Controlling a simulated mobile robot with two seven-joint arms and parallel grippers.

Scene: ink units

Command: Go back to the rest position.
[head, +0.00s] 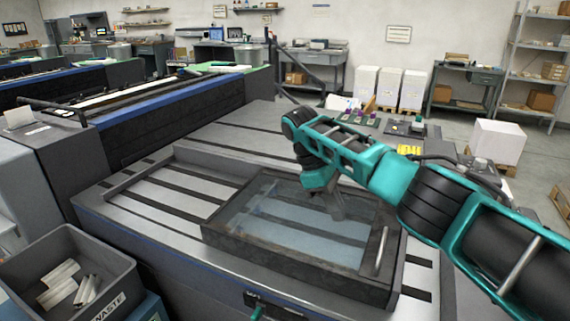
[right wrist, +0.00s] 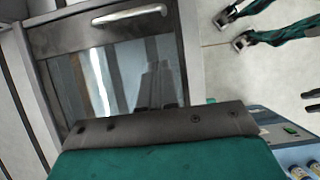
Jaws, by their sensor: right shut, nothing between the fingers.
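My right arm reaches in from the right in the head view, and its gripper (head: 336,207) points down over the glass cover (head: 262,262). The gripper is shut with nothing between its fingers. I cannot tell whether the fingertips touch the glass. The cover has a dark frame and lies flat on the machine bed. Its metal bar handle (head: 382,250) is to the right of the gripper and also shows in the right wrist view (right wrist: 130,14). My left gripper cannot be made out.
A grey waste bin (head: 98,244) with metal pieces in it stands at the lower left. The slotted machine bed (head: 150,213) surrounds the cover. Small coloured items (head: 409,150) lie on the surface behind my right arm. White boxes (head: 389,88) and shelving stand farther back.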

